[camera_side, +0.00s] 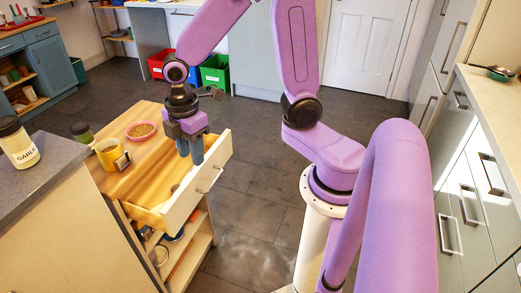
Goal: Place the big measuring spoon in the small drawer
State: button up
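The small drawer (196,192) is pulled out from the wooden-topped cabinet, with its pale front and handle facing right. My gripper (191,158) points down at the drawer's far part, its blue-grey fingers close together. I cannot tell whether the fingertips are inside the drawer or above it, or whether they hold anything. A small pale shape (176,187) shows inside the drawer, too small to name. I cannot make out the big measuring spoon for certain. A dark, spoon-like or pan-like item (498,72) lies on the right counter.
On the cabinet top (135,183) stand a yellow mug (108,156), a pink bowl (141,131) of small brown pieces and a dark-lidded jar (82,133). A garlic jar (17,143) stands on the grey counter at left. Open shelves (190,258) lie below the drawer. Floor right of the drawer is clear.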

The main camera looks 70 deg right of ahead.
jog(key=s+r+m, duration=0.1)
jog(key=s+r, duration=0.1)
jog(key=s, duration=0.6)
jog(key=s+d+r+m, duration=0.1)
jog(key=s+r, duration=0.1)
jog(key=s, duration=0.7)
jog(key=shift+w, duration=0.1)
jog(key=shift+c, duration=0.3)
